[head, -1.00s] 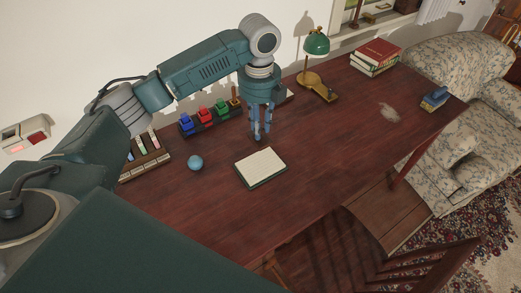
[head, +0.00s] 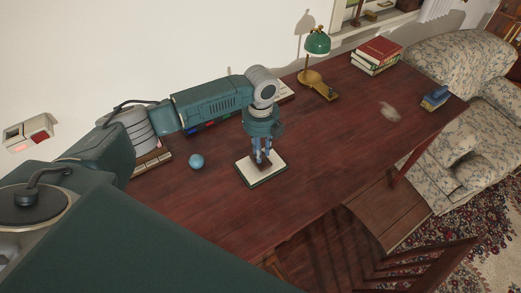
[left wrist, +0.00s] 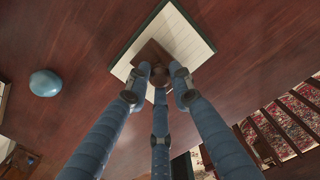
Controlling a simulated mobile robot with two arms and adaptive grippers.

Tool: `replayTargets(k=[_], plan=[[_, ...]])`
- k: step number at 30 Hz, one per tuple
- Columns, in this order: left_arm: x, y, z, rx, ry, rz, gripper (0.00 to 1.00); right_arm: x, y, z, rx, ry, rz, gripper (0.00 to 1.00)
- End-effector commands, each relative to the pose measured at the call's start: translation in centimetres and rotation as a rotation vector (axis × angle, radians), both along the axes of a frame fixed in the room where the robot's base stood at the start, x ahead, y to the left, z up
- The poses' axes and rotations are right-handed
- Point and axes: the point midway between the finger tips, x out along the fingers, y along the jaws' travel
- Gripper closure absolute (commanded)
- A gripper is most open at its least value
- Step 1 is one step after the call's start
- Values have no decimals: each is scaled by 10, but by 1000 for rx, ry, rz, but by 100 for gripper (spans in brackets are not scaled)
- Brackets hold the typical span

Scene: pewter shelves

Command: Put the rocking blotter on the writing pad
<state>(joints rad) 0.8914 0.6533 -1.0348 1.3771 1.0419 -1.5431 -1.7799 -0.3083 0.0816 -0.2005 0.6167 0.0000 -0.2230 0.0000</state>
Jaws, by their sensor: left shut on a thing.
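The writing pad (head: 275,173), a pale sheet with a dark green edge, lies on the red-brown desk; it also shows in the left wrist view (left wrist: 190,38). My left gripper (head: 263,160) points down over the middle of the pad. Its fingers are shut on the rocking blotter (left wrist: 151,54), a small dark brown piece with a round knob. The blotter is within the pad's outline in both views. I cannot tell for sure whether it touches the sheet. The fingers hide part of it. My right gripper is not in view.
A blue ball (head: 196,161) sits left of the pad. A green lamp (head: 317,43), stacked books (head: 377,55) and a blue object (head: 435,98) stand toward the back and right. A rack (head: 152,161) is partly behind my arm. The desk right of the pad is clear.

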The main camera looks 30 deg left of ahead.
Motion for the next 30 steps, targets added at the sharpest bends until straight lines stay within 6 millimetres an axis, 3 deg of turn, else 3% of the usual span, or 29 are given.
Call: replayTargets(k=[4, 5, 7, 15, 20, 30], plan=[[0, 0, -3, 0, 0, 0, 100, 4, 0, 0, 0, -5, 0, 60], [0, 0, -2, 0, 0, 0, 73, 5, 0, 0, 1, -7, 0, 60], [0, 0, -2, 0, 0, 0, 60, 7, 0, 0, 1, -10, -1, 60], [0, 0, -2, 0, 0, 0, 60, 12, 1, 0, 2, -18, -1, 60], [1, 0, 9, -1, -2, 0, 60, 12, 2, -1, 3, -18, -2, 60], [2, 0, 79, -1, -4, 0, 60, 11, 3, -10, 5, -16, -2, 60]])
